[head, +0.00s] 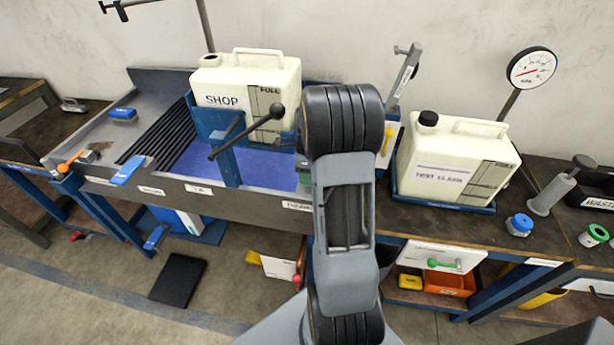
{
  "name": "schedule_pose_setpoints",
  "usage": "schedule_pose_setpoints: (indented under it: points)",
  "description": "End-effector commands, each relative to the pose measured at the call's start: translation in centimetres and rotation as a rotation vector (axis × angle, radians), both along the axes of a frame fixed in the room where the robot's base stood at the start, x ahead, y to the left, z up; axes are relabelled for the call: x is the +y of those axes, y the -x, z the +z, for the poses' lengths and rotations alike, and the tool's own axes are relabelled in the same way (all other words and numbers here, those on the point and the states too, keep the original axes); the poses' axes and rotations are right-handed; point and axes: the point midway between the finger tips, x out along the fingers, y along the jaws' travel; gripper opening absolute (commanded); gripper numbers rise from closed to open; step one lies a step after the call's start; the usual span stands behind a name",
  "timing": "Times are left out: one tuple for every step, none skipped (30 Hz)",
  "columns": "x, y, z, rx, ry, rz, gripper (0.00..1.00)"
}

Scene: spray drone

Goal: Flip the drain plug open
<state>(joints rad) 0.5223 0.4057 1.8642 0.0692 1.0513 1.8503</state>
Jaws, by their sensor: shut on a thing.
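I cannot make out for certain which part is the drain plug. A small orange lever (69,163) sits at the left front corner of the grey bench tray. A yellow handle (387,138) shows just right of my arm, and a green handle (440,263) is on a white panel below the right bench. My arm rises through the middle of the view. My gripper is hidden behind my arm, so its jaws and anything between them do not show.
A cream TEST jug (455,165) stands right of my arm. A pressure gauge (531,68) and blue-capped jar (519,224) are farther right. A black mat (178,280) lies on the floor.

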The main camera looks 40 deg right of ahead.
Motion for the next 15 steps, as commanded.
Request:
schedule_pose_setpoints:
  points:
    - [0.3,0.3,-0.1,0.012,-0.009,0.001,0.0]
    - [0.3,0.3,-0.1,0.013,-0.01,0.001,0.0]
    - [0.3,0.3,-0.1,0.014,-0.011,0.001,0.0]
    - [0.3,0.3,-0.1,0.014,-0.011,0.001,0.0]
    - [0.4,0.3,-0.1,0.014,-0.011,0.001,0.0]
    - [0.4,0.3,-0.1,0.015,-0.012,0.001,0.0]
    - [0.4,0.3,0.0,0.015,-0.012,0.001,0.0]
    - [0.4,0.3,0.1,0.015,-0.012,0.001,0.0]
    - [0.4,0.3,0.5,0.015,-0.012,0.001,0.0]
    - [0.4,0.3,0.9,0.015,-0.012,0.001,0.0]
    - [0.4,0.3,1.3,0.013,-0.012,0.0,0.0]
    - [0.4,0.3,2.0,0.013,-0.012,0.0,0.0]
    - [0.4,0.3,2.6,0.013,-0.011,0.0,0.0]
    - [0.4,0.3,3.1,0.013,-0.011,0.0,0.0]
    - [0.4,0.3,3.8,0.014,-0.012,-0.001,0.0]
